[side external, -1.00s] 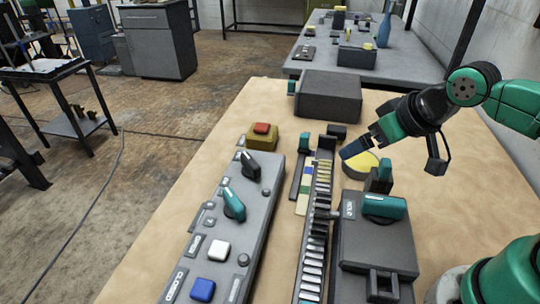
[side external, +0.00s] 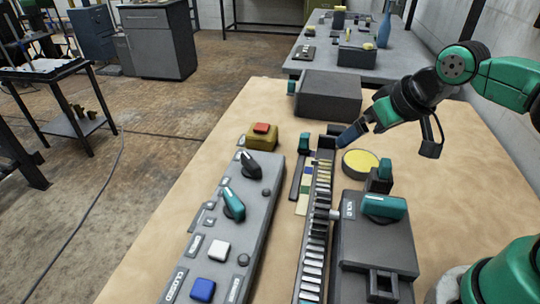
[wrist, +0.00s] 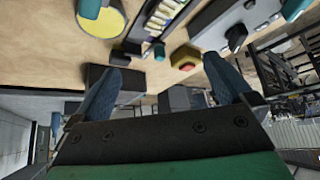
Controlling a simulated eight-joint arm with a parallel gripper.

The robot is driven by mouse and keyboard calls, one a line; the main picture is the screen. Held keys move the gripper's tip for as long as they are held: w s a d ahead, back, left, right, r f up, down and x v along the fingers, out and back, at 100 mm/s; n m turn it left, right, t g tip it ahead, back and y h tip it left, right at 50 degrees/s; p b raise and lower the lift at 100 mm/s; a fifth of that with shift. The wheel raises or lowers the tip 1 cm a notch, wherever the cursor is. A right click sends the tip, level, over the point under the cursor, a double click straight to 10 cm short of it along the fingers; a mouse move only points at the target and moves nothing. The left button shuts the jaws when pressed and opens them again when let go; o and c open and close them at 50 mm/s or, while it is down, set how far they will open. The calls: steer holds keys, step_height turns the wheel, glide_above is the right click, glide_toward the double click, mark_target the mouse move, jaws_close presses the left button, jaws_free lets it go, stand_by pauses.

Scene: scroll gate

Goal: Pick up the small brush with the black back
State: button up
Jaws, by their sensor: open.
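A small black block (side external: 334,129), which looks like the brush with the black back, lies on the bench just beyond the far end of the slotted rail. Its bristles cannot be made out. In the wrist view a small black block (wrist: 119,58) shows beside the left finger, close to the rail's dark end. My gripper (side external: 348,139) points down and left over the bench, near the block and the rail end, apart from the block as far as I can tell. In the wrist view my gripper (wrist: 165,88) has its two blue fingers wide apart with nothing between them.
A round tin with a yellow top (side external: 361,162) stands right of the slotted rail (side external: 317,225). A big dark box (side external: 329,95) is behind. A yellow block with a red button (side external: 262,136) and a grey control panel (side external: 226,235) are left. Bare bench lies at the right.

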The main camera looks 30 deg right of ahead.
steer(key=w+d+r+m+g, duration=0.2)
steer(key=w+d+m, duration=0.1)
steer(key=w, duration=0.3)
steer(key=m+g, duration=0.5)
glide_above(337, 126)
step_height(337, 126, down, 10)
steer(key=shift+r, duration=0.1)
steer(key=shift+f, duration=2.95)
steer(key=c, duration=1.4)
step_height(337, 126, up, 10)
steer(key=shift+r, duration=0.1)
steer(key=shift+c, duration=0.2)
steer(key=o, duration=0.9)
steer(key=shift+c, duration=0.2)
steer(key=c, duration=0.6)
